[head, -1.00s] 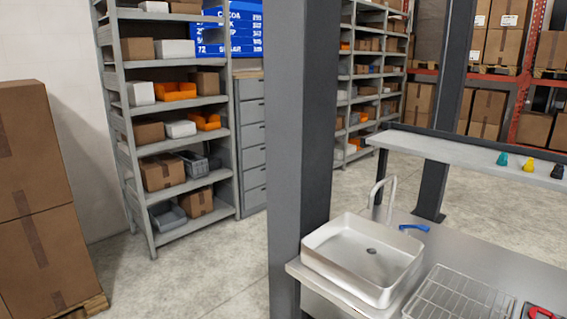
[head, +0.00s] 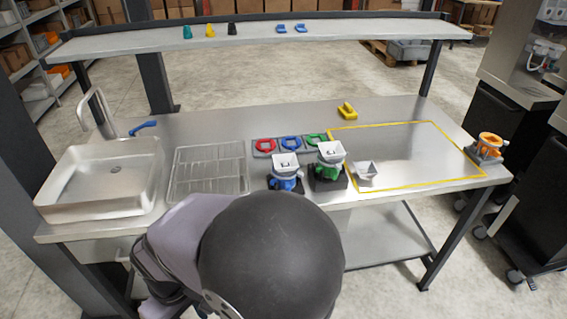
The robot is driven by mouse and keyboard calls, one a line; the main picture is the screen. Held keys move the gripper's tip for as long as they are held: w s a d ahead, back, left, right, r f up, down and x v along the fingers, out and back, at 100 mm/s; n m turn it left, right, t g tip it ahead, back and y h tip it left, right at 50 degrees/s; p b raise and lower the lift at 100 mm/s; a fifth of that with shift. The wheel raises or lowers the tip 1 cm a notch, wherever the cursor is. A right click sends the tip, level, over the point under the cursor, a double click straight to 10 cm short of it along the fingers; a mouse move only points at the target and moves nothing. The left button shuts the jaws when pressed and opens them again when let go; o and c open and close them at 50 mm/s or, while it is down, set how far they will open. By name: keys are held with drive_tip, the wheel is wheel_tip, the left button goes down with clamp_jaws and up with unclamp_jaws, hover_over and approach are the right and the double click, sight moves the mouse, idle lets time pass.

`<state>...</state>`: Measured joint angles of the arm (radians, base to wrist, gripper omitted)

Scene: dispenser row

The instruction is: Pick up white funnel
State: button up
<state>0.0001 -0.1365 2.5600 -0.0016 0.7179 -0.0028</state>
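A small whitish funnel-like piece (head: 366,171) lies on the metal table at the left edge of the yellow outline. A blue dispenser (head: 286,182) with a white hopper (head: 286,161) on top stands left of it. A green dispenser (head: 326,172) with a white hopper (head: 331,151) stands between them on a dark base. Which of these white pieces is the white funnel I cannot tell for sure. My arm fills the bottom middle of the head view, and my gripper is not visible.
Red, blue and green rings (head: 290,144) sit behind the dispensers. A yellow piece (head: 347,110) lies farther back. An orange dispenser (head: 489,147) stands at the right edge. A sink (head: 102,180) and wire rack (head: 208,170) are left. The yellow-outlined area (head: 410,150) is mostly clear.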

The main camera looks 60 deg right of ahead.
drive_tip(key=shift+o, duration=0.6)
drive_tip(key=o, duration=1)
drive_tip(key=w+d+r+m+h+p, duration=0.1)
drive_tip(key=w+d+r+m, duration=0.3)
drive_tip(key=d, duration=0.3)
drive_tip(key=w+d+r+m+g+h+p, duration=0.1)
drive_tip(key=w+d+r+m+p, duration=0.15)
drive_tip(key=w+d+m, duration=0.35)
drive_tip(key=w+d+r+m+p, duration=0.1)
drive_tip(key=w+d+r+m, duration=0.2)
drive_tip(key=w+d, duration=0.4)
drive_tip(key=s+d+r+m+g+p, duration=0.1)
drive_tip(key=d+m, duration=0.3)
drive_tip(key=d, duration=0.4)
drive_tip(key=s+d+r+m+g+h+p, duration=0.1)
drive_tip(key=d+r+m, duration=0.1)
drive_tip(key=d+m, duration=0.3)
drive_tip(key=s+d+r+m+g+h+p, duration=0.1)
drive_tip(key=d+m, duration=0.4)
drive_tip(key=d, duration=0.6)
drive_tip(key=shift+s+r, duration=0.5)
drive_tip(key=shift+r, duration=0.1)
